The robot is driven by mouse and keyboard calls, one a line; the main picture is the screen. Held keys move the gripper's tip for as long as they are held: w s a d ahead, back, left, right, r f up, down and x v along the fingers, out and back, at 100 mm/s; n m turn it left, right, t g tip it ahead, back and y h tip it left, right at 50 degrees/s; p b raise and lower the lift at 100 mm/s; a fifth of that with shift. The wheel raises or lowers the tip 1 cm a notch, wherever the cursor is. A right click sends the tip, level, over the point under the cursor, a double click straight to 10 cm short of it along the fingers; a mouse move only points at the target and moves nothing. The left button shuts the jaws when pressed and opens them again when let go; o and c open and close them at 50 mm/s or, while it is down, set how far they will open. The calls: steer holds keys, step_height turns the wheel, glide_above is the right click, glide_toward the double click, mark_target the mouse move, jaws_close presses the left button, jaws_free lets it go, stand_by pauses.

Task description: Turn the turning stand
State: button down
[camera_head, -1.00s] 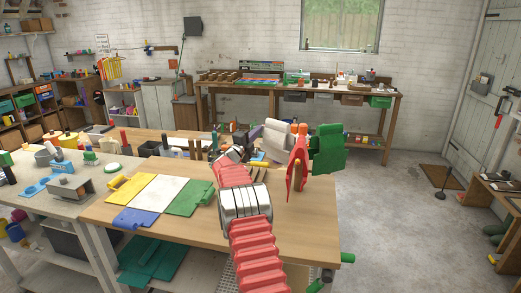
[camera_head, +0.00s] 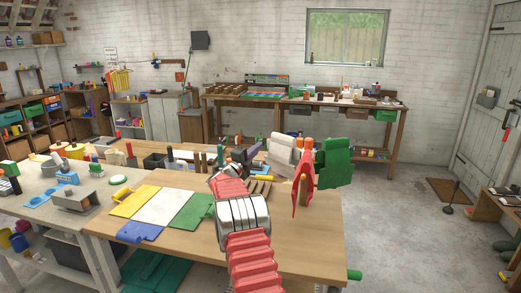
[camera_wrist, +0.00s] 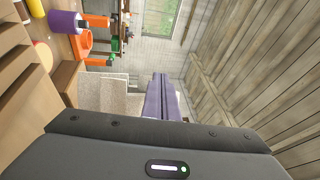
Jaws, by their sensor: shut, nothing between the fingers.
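The turning stand (camera_head: 300,194), with a wooden post, stands on the near wooden table. A white cloth-like piece (camera_head: 281,157), a red one (camera_head: 304,180) and a green one (camera_head: 335,163) hang around it, with orange clips at the top. My gripper (camera_head: 252,153) is just left of the white piece. In the wrist view its purple fingers (camera_wrist: 160,97) are shut together and empty. A pale textured piece (camera_wrist: 102,94) lies close to the left of them, with orange clips (camera_wrist: 97,60) above it. I cannot tell whether the fingers touch it. My arm hides part of the table.
Yellow, white and green boards (camera_head: 158,206) lie on the table's left part. A pale bench (camera_head: 40,200) with tools adjoins on the left. A workbench (camera_head: 300,103) stands along the back wall.

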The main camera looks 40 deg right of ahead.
steer(key=w+a+f, duration=0.2)
steer(key=a, duration=0.8)
steer(key=shift+a, duration=0.3)
steer(key=shift+s, duration=0.1)
